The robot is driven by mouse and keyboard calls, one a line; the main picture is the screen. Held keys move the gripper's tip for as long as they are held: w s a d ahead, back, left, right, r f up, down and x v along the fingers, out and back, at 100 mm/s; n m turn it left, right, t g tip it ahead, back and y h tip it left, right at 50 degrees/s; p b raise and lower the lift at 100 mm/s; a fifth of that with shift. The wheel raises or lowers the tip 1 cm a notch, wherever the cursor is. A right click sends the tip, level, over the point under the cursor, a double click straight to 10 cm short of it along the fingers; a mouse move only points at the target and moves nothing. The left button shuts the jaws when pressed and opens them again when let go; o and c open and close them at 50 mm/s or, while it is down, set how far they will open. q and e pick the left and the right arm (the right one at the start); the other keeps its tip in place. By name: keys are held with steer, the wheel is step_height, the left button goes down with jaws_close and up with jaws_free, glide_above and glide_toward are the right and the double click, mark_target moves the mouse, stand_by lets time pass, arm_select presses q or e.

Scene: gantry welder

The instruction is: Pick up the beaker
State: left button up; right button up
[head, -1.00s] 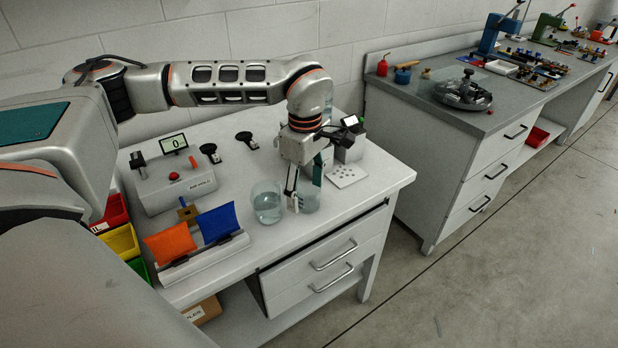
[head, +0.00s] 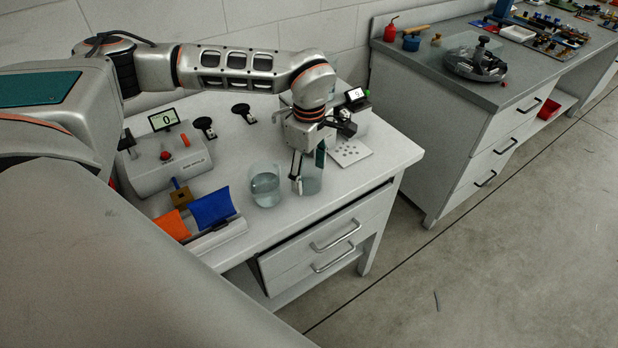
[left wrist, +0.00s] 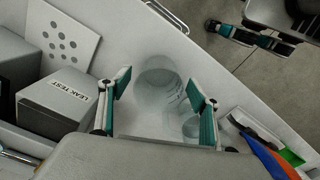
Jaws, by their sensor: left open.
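Two clear glass beakers stand upright on the light bench. The right-hand beaker (head: 312,183) is partly hidden behind my left gripper (head: 308,172). The other beaker (head: 265,187) stands just left of it, apart from the gripper. In the left wrist view, my left gripper (left wrist: 160,103) is open, with one beaker (left wrist: 158,88) between and slightly beyond its teal-padded fingers. Contact cannot be told. The second beaker (left wrist: 191,127) is partly hidden by the right-hand finger. My right gripper (left wrist: 253,38) shows at the top right of that view, away over the floor; its opening is unclear.
A grey control box (head: 170,162) and a rack with orange and blue pieces (head: 213,238) stand left of the beakers. A perforated plate (head: 349,152) lies to the right. In the wrist view, a box marked LEAK TEST (left wrist: 62,100) stands left. The bench's front edge is close.

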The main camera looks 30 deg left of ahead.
arm_select(q)
steer(key=shift+f, duration=0.75)
steer(key=c, duration=1.2)
steer(key=shift+o, duration=0.2)
steer(key=shift+r, duration=0.1)
